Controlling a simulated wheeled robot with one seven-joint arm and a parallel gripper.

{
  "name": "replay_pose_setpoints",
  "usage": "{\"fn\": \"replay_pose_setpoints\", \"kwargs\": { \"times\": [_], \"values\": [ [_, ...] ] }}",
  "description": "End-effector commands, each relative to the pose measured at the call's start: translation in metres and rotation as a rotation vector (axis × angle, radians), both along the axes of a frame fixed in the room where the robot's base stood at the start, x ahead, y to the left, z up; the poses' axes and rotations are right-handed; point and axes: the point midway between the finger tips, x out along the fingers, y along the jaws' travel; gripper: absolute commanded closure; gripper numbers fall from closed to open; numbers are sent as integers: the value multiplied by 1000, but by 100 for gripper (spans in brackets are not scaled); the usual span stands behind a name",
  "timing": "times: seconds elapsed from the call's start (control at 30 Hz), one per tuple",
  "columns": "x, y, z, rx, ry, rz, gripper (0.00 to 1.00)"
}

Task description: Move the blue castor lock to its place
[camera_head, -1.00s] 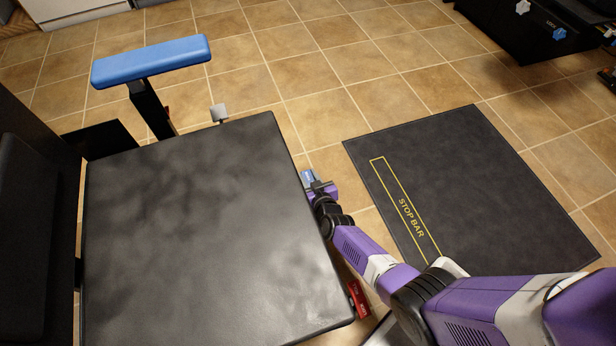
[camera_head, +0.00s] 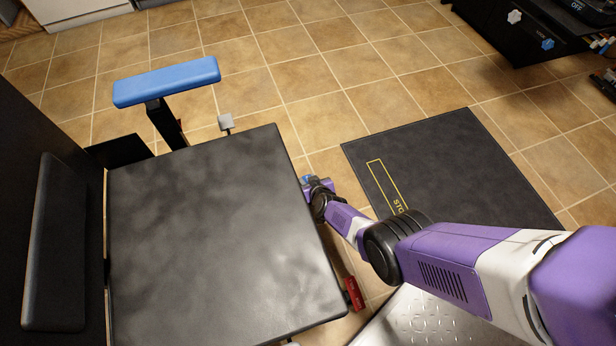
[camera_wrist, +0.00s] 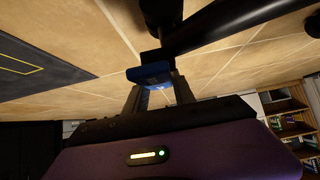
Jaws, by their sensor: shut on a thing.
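The blue castor lock (camera_wrist: 152,73) shows in the wrist view between the two fingertips of my gripper (camera_wrist: 155,84). My gripper is shut on it. Just above it in the picture are a black bracket and the dark castor and base bar (camera_wrist: 225,22) of the seat. In the head view my gripper (camera_head: 313,183) is low beside the right edge of the black seat (camera_head: 220,235), with a small bit of blue at its tip. The seat hides most of its base there.
A dark floor mat (camera_head: 450,160) and a metal tread plate (camera_head: 425,318) lie right. Tiled floor beyond is clear.

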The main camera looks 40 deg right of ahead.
Motion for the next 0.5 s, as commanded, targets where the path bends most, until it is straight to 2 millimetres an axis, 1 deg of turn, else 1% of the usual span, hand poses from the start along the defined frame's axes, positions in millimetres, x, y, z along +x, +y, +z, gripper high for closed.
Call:
{"fn": "replay_pose_setpoints", "kwargs": {
  "times": [0.33, 0.37, 0.4, 0.47, 0.5],
  "values": [
    [1, 2, 0, 5, 7, 4, 100],
    [1, 2, 0, 5, 7, 4, 67],
    [1, 2, 0, 5, 7, 4, 59],
    [1, 2, 0, 5, 7, 4, 48],
    [1, 2, 0, 5, 7, 4, 47]
  ]
}}
